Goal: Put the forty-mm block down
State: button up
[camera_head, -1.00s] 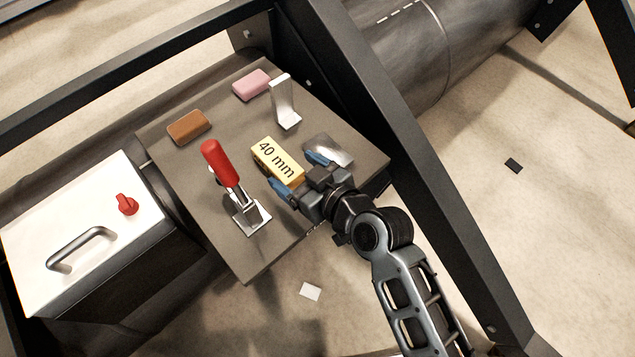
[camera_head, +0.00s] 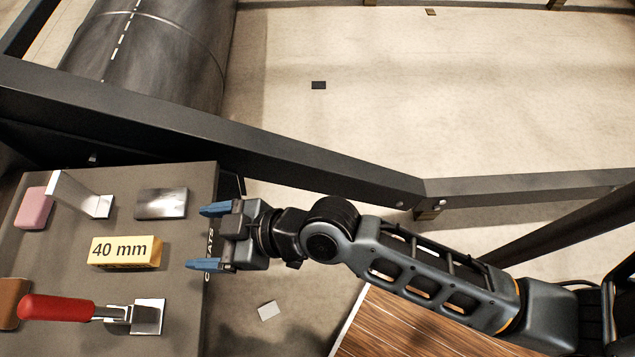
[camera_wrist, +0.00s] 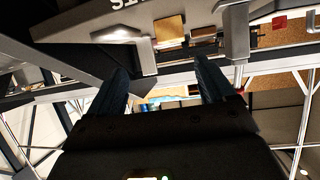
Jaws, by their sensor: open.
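The yellow block marked "40 mm" (camera_head: 125,252) lies on the dark grey board (camera_head: 180,275) in the head view, its lettering facing up. My gripper (camera_head: 208,237) is open and empty, its two blue fingers apart, near the board's right edge. A clear gap separates the fingertips from the block, which lies to their left. In the wrist view both dark fingers (camera_wrist: 160,75) are spread with nothing held between them. A small tan face beyond them may be the block's end, but I cannot tell.
A red-handled clamp (camera_head: 55,308), a silver bracket (camera_head: 80,195), a silver plate (camera_head: 161,203), a pink block (camera_head: 34,207) and a brown block (camera_head: 12,300) are on the board. A dark beam (camera_head: 300,170) runs behind my gripper. A wooden top (camera_head: 400,325) is at lower right.

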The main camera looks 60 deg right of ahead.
jog(key=s+d+r+m+t+h, duration=0.1)
jog(key=s+d+m+h, duration=0.1)
jog(key=s+d, duration=0.35)
jog(key=s+d+r+m+h, duration=0.1)
jog(key=s+d+m+h, duration=0.15)
jog(key=s, duration=0.55)
jog(key=s+d+r+t+h, duration=0.1)
jog(key=s+d+r, duration=0.4)
jog(key=s+r, duration=0.5)
jog(key=shift+s+d+m+t, duration=0.35)
jog(key=shift+s+d+t, duration=0.05)
jog(key=shift+s, duration=0.15)
jog(key=shift+r+h, duration=0.1)
jog(key=shift+h, duration=0.15)
